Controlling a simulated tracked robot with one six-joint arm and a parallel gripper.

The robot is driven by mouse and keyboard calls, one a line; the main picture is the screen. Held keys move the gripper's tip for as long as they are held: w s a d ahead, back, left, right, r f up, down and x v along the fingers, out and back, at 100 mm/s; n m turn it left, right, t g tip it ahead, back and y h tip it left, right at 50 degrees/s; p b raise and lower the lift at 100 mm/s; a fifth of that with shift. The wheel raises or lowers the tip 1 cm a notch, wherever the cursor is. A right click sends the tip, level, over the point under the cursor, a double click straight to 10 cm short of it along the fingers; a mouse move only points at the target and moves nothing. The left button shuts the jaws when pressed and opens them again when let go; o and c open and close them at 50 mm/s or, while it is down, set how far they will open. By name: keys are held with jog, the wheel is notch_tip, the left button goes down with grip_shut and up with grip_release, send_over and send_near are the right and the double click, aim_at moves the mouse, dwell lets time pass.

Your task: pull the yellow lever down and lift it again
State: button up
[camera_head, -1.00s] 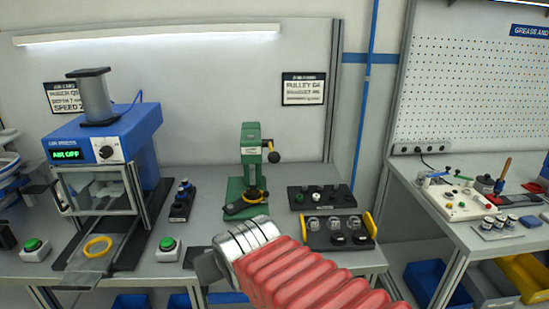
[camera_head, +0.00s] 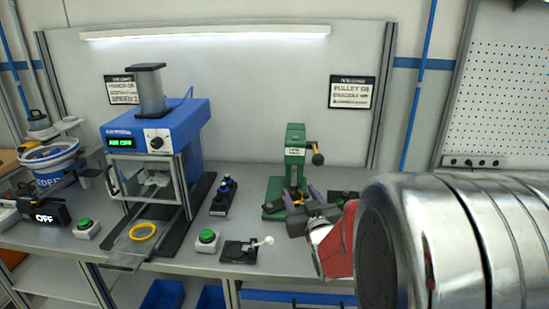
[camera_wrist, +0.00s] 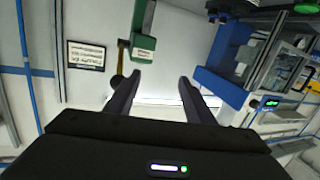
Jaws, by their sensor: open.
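The green press (camera_head: 294,165) stands on the bench right of the middle in the head view, and part of it shows at the top of the wrist view (camera_wrist: 144,45). Its yellow lever (camera_wrist: 124,57) ends in a dark ball knob (camera_wrist: 117,81), left of my left finger in the wrist view. In the head view the knob (camera_head: 317,159) sits at the press's right side. My gripper (camera_head: 300,191) is open and empty, in front of the press's lower part. In the wrist view my gripper's fingers (camera_wrist: 160,76) are apart with nothing between them. My arm hides the bench to the right.
A blue press (camera_head: 158,130) showing AIR OFF stands to the left, with a yellow ring (camera_head: 143,231) before it. Green buttons (camera_head: 207,237), a small black block (camera_head: 238,251) and a black stand (camera_head: 222,196) are on the bench. A sign (camera_head: 352,92) hangs behind.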

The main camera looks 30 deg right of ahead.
jog(key=s+d+m+t+h, duration=0.1)
jog(key=s+d+t, duration=0.4)
jog(key=d, duration=0.2)
jog(key=shift+h, duration=0.3)
jog(key=shift+d, duration=0.1)
